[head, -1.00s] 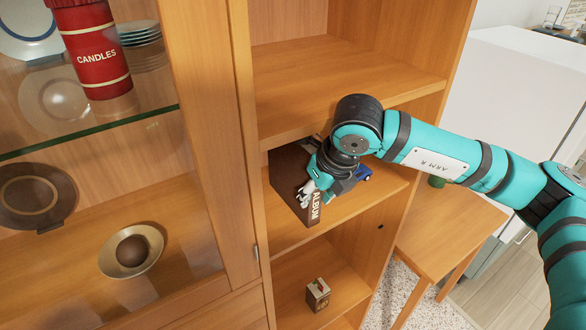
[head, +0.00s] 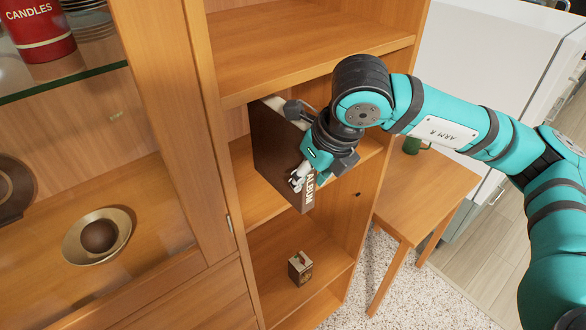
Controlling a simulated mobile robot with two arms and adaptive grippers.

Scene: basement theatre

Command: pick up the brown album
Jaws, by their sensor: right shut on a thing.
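The brown album (head: 275,155) stands upright at the front of the middle shelf of the wooden cabinet, its spine with the word ALBUM facing out and its lower corner past the shelf's front edge. My right gripper (head: 304,172) is shut on the album near its spine. The gripper and wrist hide part of the album's right side. My left gripper is not in view.
The middle shelf (head: 245,200) is bounded by a shelf above (head: 300,60). A small box (head: 300,267) stands on the shelf below. Left are glass-fronted shelves with a bowl (head: 97,236) and a red candle tin (head: 38,28). A side table (head: 430,190) with a green mug (head: 412,145) stands right.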

